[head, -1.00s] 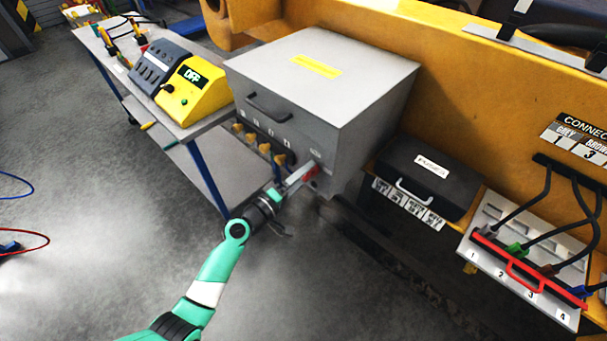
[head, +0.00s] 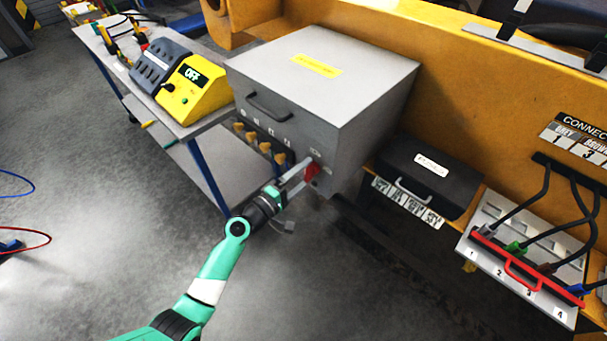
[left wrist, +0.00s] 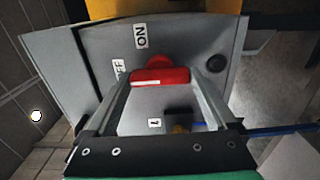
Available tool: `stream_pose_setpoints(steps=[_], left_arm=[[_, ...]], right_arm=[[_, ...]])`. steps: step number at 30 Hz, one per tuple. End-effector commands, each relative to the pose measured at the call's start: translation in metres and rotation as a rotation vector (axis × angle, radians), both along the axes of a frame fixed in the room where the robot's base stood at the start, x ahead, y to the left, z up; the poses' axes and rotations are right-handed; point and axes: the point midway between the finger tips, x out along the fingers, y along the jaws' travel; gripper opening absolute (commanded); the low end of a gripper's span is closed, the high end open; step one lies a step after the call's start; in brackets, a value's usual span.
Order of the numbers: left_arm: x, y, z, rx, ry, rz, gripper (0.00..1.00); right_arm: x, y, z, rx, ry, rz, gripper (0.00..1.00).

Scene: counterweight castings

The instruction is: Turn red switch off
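The red switch (head: 311,171) is on the lower front corner of the grey box (head: 325,75). In the left wrist view, the red switch (left wrist: 160,77) has its handle lying crosswise, its left end by the label that seems to read OFF (left wrist: 118,69). The ON label (left wrist: 141,36) is above it. My left gripper (head: 300,178) is at the switch with its fingers apart. In the left wrist view, the left gripper (left wrist: 160,90) has one finger at each side of the handle; whether they touch it is unclear. My right gripper is not in view.
Several yellow knobs (head: 252,140) line the box front left of the switch. A black case (head: 425,178) is at the right. A cart (head: 205,125) with a yellow unit (head: 195,90) showing OFF stands left. The floor in front is mostly clear.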

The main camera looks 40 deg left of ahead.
Motion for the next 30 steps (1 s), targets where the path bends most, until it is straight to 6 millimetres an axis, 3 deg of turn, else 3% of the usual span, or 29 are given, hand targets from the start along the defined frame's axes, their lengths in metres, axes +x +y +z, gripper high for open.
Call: stream_pose_setpoints(steps=[11, 14, 24, 30], left_arm=[[-0.004, 0.0, 0.001, -0.002, -0.001, 0.0, 1.0], [-0.018, 0.0, 0.001, -0.002, 0.001, 0.001, 1.0], [-0.095, -0.002, -0.001, -0.005, 0.001, 0.004, 1.0], [-0.116, -0.003, 0.0, -0.004, 0.0, 0.001, 1.0]], right_arm=[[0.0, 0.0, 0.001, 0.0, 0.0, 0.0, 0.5], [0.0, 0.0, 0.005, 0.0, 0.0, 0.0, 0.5], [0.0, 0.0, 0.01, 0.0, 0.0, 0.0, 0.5], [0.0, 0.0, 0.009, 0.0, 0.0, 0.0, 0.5]])
